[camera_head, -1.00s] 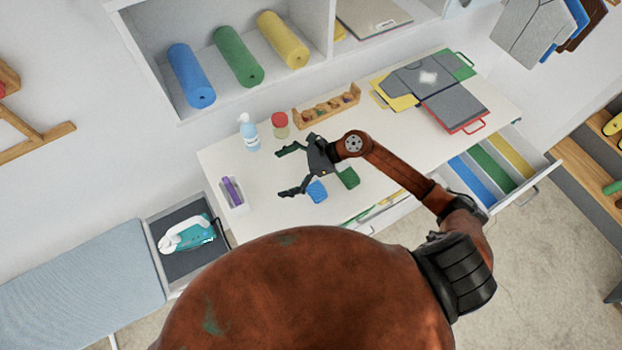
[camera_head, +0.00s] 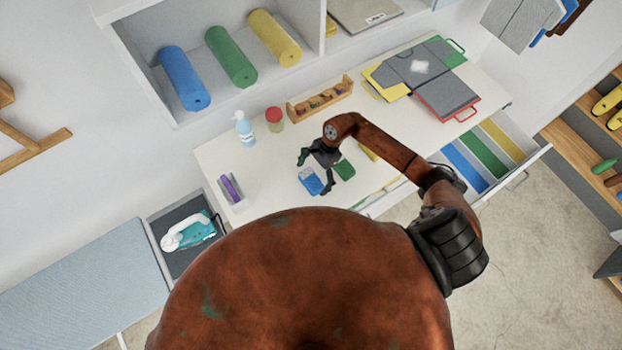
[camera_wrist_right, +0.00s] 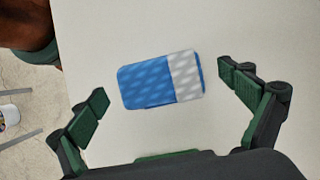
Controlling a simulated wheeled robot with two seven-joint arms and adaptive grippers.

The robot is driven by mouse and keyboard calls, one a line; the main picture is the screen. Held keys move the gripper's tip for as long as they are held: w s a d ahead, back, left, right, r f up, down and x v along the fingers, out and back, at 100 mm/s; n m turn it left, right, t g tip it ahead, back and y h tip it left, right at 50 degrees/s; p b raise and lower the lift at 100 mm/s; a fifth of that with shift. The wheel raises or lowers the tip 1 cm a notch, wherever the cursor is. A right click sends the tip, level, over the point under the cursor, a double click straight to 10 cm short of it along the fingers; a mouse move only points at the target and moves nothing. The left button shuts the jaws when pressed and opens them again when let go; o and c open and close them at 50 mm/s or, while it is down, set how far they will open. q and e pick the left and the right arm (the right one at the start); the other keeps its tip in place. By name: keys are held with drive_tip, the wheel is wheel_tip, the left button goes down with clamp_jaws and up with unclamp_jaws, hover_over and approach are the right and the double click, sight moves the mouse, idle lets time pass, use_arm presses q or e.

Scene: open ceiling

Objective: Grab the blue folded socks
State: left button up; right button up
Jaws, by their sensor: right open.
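The blue folded socks (camera_head: 310,181) lie on the white table near its front edge. In the right wrist view the blue folded socks (camera_wrist_right: 160,80) show as a flat blue bundle with a pale patterned band at the right end. My right gripper (camera_head: 314,172) is open above the table, right by the socks. In the right wrist view its two fingers (camera_wrist_right: 165,103) stand wide apart, one on each side of the socks, not touching them. My left gripper is not in view.
A green folded bundle (camera_head: 344,170) lies just right of the socks. A spray bottle (camera_head: 244,129), a red-lidded jar (camera_head: 274,119) and a wooden rack (camera_head: 320,99) stand behind. A purple item in a holder (camera_head: 231,187) is at left. An open drawer (camera_head: 512,160) juts out at right.

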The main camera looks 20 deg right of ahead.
drive_tip(key=shift+s+a+f, duration=0.1)
drive_tip(key=shift+a+f, duration=0.05)
drive_tip(key=shift+f, duration=0.25)
drive_tip(key=c, duration=1.2)
